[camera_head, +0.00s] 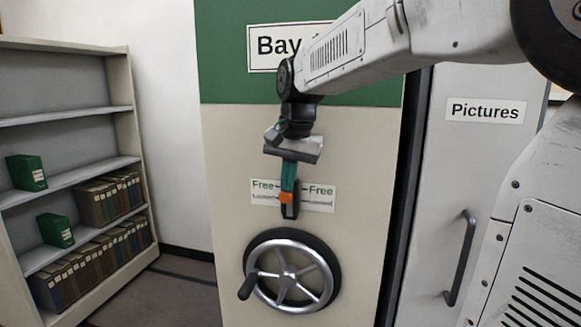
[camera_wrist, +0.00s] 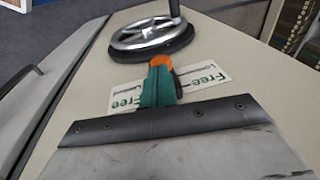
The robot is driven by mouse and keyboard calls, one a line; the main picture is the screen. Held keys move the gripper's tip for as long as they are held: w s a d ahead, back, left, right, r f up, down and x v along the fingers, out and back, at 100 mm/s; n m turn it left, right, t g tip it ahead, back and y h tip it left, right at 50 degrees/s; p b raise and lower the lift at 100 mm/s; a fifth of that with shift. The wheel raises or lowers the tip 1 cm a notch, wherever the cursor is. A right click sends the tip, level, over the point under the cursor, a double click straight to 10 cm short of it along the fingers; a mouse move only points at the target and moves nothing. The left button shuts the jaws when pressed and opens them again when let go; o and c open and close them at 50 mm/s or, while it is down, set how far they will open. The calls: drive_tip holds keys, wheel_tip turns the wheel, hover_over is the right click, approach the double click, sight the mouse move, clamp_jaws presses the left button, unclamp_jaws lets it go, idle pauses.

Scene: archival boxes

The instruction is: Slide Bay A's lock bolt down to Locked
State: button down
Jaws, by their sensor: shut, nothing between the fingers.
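Bay A's cream end panel has a white label plate (camera_head: 320,196) reading "Free" on both sides, with smaller lettering below that I cannot make out in the head view. A dark upright bolt track (camera_head: 291,212) crosses the plate's middle. An orange piece (camera_head: 286,198), which looks like the bolt's knob, shows at the plate's height; it also shows in the wrist view (camera_wrist: 161,62). My gripper (camera_head: 288,188) is shut, its teal fingers pointing down in front of the plate. The fingertips (camera_wrist: 160,72) end right at the orange piece; I cannot tell whether they touch. The fingers hide part of the track.
A silver handwheel (camera_head: 291,272) with a dark rim and a side handle stands out below the plate. To the right is a grey "Pictures" cabinet door with a dark handle (camera_head: 460,258). A shelf with boxes (camera_head: 108,199) stands at the left.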

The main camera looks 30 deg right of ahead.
drive_tip(key=shift+f, duration=0.1)
drive_tip(key=shift+s+f, duration=0.1)
drive_tip(key=shift+f, duration=1.85)
wheel_tip(320, 180, up, 14)
drive_tip(key=s, duration=0.2)
drive_tip(key=shift+s+d+r, duration=0.15)
drive_tip(key=shift+s+r, duration=0.05)
drive_tip(key=shift+r, duration=0.05)
drive_tip(key=n, duration=0.2)
approach(289, 196)
drive_tip(key=s, duration=0.2)
drive_tip(key=s+a+f+n, duration=0.3)
drive_tip(key=s+f, duration=0.5)
drive_tip(key=s, duration=0.2)
drive_tip(key=s+a+f+n, duration=0.4)
drive_tip(key=s+f, duration=0.4)
drive_tip(key=s, duration=0.3)
drive_tip(key=shift+f+g, duration=0.3)
drive_tip(key=shift+g, duration=0.1)
